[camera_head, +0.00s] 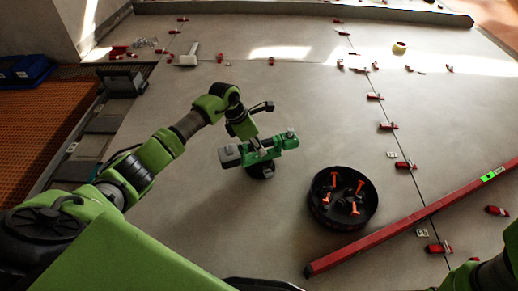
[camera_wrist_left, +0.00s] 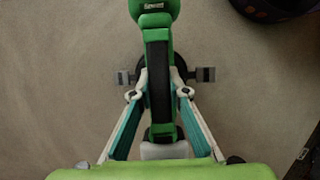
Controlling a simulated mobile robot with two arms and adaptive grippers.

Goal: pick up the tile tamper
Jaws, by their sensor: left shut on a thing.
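The tile tamper (camera_head: 283,141) is a green and black tool with a grey block at its left end and a round black base (camera_head: 264,170) below. My left gripper (camera_head: 258,150) is over its middle. In the left wrist view the tamper (camera_wrist_left: 158,75) runs upright between the two fingers of the gripper (camera_wrist_left: 160,93), which is shut on its black handle. The dark round base shows partly behind the fingers. I cannot tell whether the base touches the floor. My right gripper is out of view; only part of that arm shows at the lower right.
A black bucket (camera_head: 322,215) with orange-handled tools stands right of the tamper. Red clips (camera_head: 388,126) line the tile joints. A white-handled tool (camera_head: 189,56) lies at the back.

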